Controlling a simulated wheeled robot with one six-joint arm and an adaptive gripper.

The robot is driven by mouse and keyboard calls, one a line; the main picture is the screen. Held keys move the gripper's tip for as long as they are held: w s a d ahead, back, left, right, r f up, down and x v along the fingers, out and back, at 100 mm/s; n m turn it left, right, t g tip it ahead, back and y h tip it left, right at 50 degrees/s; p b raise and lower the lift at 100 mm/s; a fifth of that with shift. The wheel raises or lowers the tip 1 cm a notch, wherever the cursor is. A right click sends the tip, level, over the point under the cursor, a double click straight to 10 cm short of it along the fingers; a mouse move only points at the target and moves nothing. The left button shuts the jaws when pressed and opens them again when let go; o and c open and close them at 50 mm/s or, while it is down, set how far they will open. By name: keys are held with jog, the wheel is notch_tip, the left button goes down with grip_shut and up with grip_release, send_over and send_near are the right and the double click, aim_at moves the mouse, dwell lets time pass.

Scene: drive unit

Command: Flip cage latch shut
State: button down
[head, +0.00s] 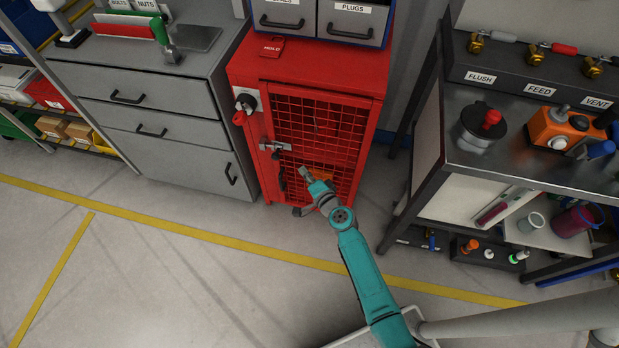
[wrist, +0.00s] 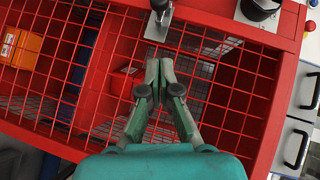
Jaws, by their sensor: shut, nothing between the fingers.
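The red cage (head: 370,96) has a mesh door (head: 322,118) with a silver latch (head: 275,146) on its left edge. In the wrist view the latch (wrist: 158,18) is at the top centre, a metal plate with a small dark knob-ended lever. Whether it is fastened I cannot tell. My gripper (wrist: 159,63) is shut and empty in front of the mesh. In that picture its fingertips are just below the latch, apart from it. In the head view my teal arm reaches the lower door, and the fingers are hard to make out.
A black rotary handle (head: 245,102) is above the latch on the cage's left side. A grey drawer cabinet (head: 165,105) stands left, a metal workbench (head: 535,165) right. An orange item (wrist: 22,46) is inside the cage. Floor in front is mostly clear.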

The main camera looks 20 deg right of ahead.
jog(key=shift+v, duration=1.35)
jog(key=s+r+n+g+h, duration=0.15)
jog(key=s+n, duration=0.45)
jog(key=s, duration=2)
jog(key=s+a+r+n+t, duration=0.1)
jog(key=s+r+n, duration=0.7)
jog(key=s+r, duration=1)
notch_tip(320, 180, up, 2)
jog(key=shift+s+r+h, duration=0.25)
jog(key=shift+s+h, duration=0.1)
jog(key=shift+s, duration=0.05)
jog(key=shift+a, duration=0.2)
